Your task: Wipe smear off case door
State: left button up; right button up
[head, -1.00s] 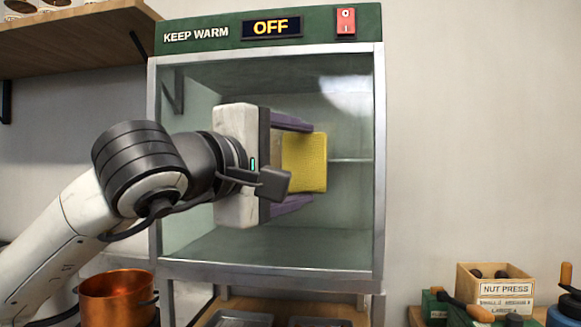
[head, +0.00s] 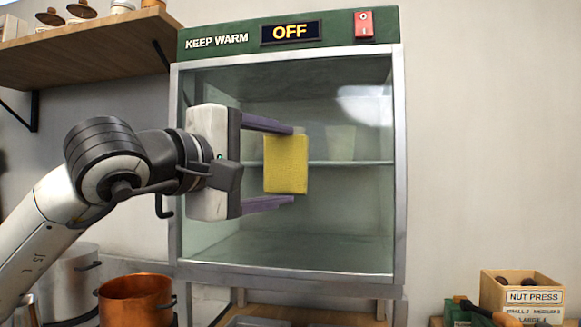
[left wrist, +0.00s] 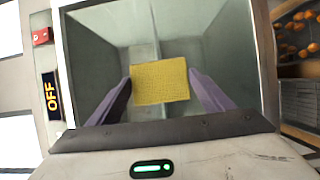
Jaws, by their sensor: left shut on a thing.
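The glass-fronted warming case (head: 400,200) stands ahead, with a green top panel (head: 225,38) and a metal frame. My left gripper (head: 287,164) is shut on a yellow pad (head: 286,165), held upright between its purple fingers in front of the glass, near the middle of the case. In the left wrist view, the gripper (left wrist: 160,85) has the pad (left wrist: 160,82) between both fingers, with the case behind. I cannot tell whether the pad touches the glass. A faint pale patch (head: 338,141) shows right of the pad; I cannot tell whether it is smear or reflection. My right gripper is out of view.
The display reads OFF (head: 290,32), beside a red switch (head: 364,24). A wooden shelf (head: 100,50) hangs at upper left. A copper pot (head: 135,300) and a steel pot (head: 68,285) stand at lower left. A NUT PRESS box (head: 520,290) is at lower right.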

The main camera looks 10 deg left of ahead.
aim_at(273, 149)
pick_arm(q)
jog(key=shift+w+a, duration=0.15)
jog(key=shift+a, duration=2.85)
jog(key=shift+r+p, duration=0.75)
jog(key=shift+r, duration=0.5)
jog(key=shift+d, duration=2.05)
jog(key=shift+s+d+b, duration=0.2)
jog(key=shift+d+b, duration=0.45)
jog(key=shift+d, duration=3.3)
jog(key=shift+f+b, duration=0.15)
jog(key=shift+b, duration=0.2)
jog(key=shift+w+a+b, duration=0.1)
jog(key=shift+a+b, duration=0.25)
jog(key=shift+a, duration=2.75)
jog(key=shift+w+a, duration=0.1)
jog(key=shift+a, duration=2.8)
